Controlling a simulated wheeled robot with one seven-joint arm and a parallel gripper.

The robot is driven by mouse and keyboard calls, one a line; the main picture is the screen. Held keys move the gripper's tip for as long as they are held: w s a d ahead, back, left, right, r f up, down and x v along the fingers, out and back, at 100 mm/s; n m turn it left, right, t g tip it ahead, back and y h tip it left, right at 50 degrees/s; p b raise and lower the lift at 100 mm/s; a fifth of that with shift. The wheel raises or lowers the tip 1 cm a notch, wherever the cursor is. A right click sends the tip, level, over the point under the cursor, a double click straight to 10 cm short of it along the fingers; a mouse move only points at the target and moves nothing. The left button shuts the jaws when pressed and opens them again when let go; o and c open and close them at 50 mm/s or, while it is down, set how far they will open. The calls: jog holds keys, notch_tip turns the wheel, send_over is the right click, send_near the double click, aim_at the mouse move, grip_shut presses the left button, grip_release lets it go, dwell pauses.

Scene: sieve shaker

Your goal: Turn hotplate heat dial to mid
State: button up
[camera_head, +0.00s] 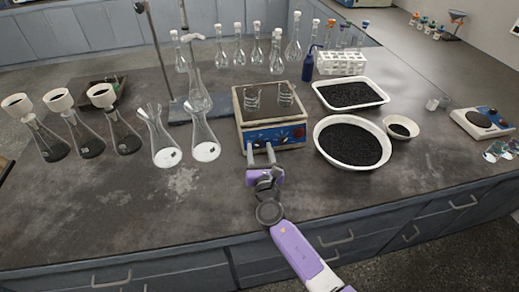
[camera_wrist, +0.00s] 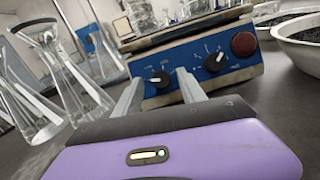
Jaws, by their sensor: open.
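The hotplate (camera_head: 292,137) stands on the bench with two glass beakers on its plate. Its blue front panel (camera_wrist: 187,88) carries a left black dial (camera_wrist: 159,79), a right black dial (camera_wrist: 214,62) and a red round knob or button (camera_wrist: 243,44). I cannot read which dial is heat. The left dial's white mark points left; the right dial's mark points to the upper right. My gripper (camera_head: 260,149) is open in front of the panel's left part. In the wrist view, my fingertips (camera_wrist: 160,77) lie either side of the left dial; contact cannot be told.
Conical flasks (camera_head: 203,140) stand close on the left, also seen in the wrist view (camera_wrist: 65,80). White bowls of black granules (camera_head: 352,143) stand close on the right. A retort stand (camera_head: 193,110) is at the back left. The bench front is clear.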

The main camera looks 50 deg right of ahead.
jog(key=shift+w+d, duration=0.1)
grip_shut()
jog(key=shift+m, duration=0.3)
jog(key=m+g, duration=0.1)
jog(key=m, duration=0.1)
jog(key=m+g+h, duration=0.1)
jog(key=m, duration=0.2)
jog(key=shift+w+h+b, duration=0.15)
jog(key=shift+h+b, duration=0.15)
jog(key=m+g, duration=0.1)
jog(key=m, duration=0.2)
jog(key=m+g, duration=0.1)
jog(key=m, duration=0.2)
jog(key=shift+a+r+m+g, duration=0.2)
jog(key=shift+m+g, duration=0.2)
jog(key=m+g, duration=0.1)
jog(key=m, duration=0.3)
jog(key=shift+w+r+m+g+p, duration=0.1)
jog(key=shift+r+m+g+p, duration=0.05)
jog(key=shift+m+g+p, duration=0.2)
jog(key=m+g+y+p, duration=0.1)
jog(key=m+y, duration=0.1)
jog(key=m, duration=0.2)
jog(key=shift+d+m, duration=0.1)
jog(key=shift+m, duration=0.15)
